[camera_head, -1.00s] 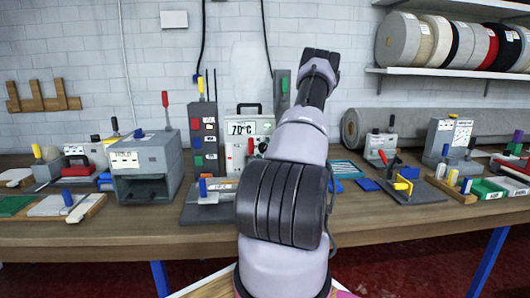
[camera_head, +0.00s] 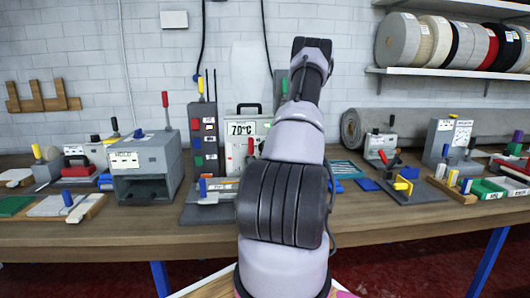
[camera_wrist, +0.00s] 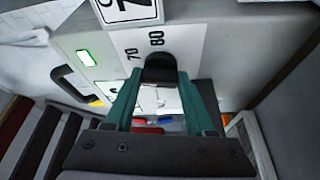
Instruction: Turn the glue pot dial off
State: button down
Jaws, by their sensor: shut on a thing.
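The glue pot appears to be the grey box with a white front (camera_head: 240,128) and a "70°C" label in the head view, left of my arm. In the wrist view, a black dial (camera_wrist: 159,68) sits on a white panel (camera_wrist: 125,42) marked "70" and "80". My gripper (camera_wrist: 160,80) has its two teal fingers on either side of the dial and is shut on it. The dial's pointer and its off mark cannot be made out. In the head view, my arm hides the gripper and dial.
In the wrist view, a green-lit window (camera_wrist: 87,58) and a black handle (camera_wrist: 75,85) lie left of the dial. In the head view, a tall grey block with coloured tabs (camera_head: 204,135) and a grey box (camera_head: 147,160) stand to the left on the crowded bench.

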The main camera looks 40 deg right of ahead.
jog(key=n+g+h, duration=0.1)
jog(key=n+g, duration=0.1)
jog(key=n, duration=0.3)
jog(key=n+g+h, duration=0.1)
jog(key=n+g, duration=0.1)
jog(key=n, duration=0.3)
jog(key=n+g+h, duration=0.2)
jog(key=n+g, duration=0.1)
jog(key=n, duration=0.2)
jog(key=shift+w+a+r+n, duration=0.15)
jog(key=shift+a+r+n, duration=0.15)
dwell(0.6)
jog(key=shift+c, duration=1.2)
grip_release()
